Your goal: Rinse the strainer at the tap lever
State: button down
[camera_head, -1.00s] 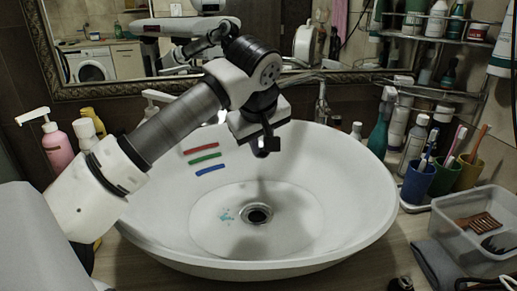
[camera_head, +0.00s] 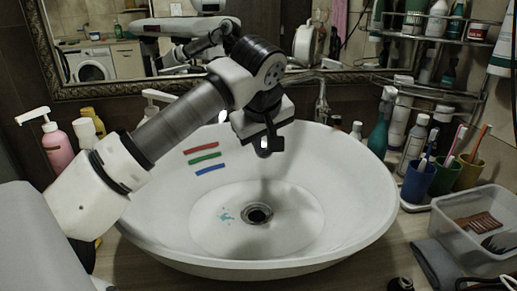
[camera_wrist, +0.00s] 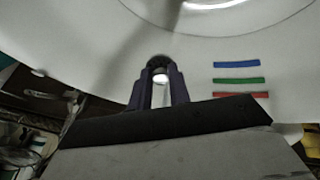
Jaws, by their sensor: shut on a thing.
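My gripper (camera_head: 265,148) hangs over the white basin (camera_head: 350,215), high above its drain (camera_head: 257,214). In the wrist view my gripper (camera_wrist: 160,70) is shut on a small shiny metal piece (camera_wrist: 160,78), which looks like the strainer. It shows as a bright spot under the fingers in the head view (camera_head: 264,153); most of it is hidden by the fingers. The drain is a dark hole with a metal ring. A metal tap (camera_head: 321,100) stands behind the basin, to the right of my gripper; its lever is hard to make out.
Red, green and blue strips (camera_head: 206,158) mark the basin's inner wall, and a teal smudge (camera_head: 227,215) lies left of the drain. Bottles and brush cups (camera_head: 418,182) stand at right, beside a clear tray (camera_head: 470,222). A pink soap bottle (camera_head: 57,150) stands left. A mirror is behind.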

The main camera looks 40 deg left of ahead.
jog(key=s+d+b, duration=0.2)
jog(key=s+d, duration=0.2)
jog(key=s, duration=0.2)
jog(key=shift+s+d, duration=0.15)
jog(key=shift+s, duration=0.25)
dwell(1.3)
jog(key=s+d+r+p, duration=0.2)
jog(key=s+r, duration=0.2)
jog(key=shift+d, duration=0.4)
dwell(0.6)
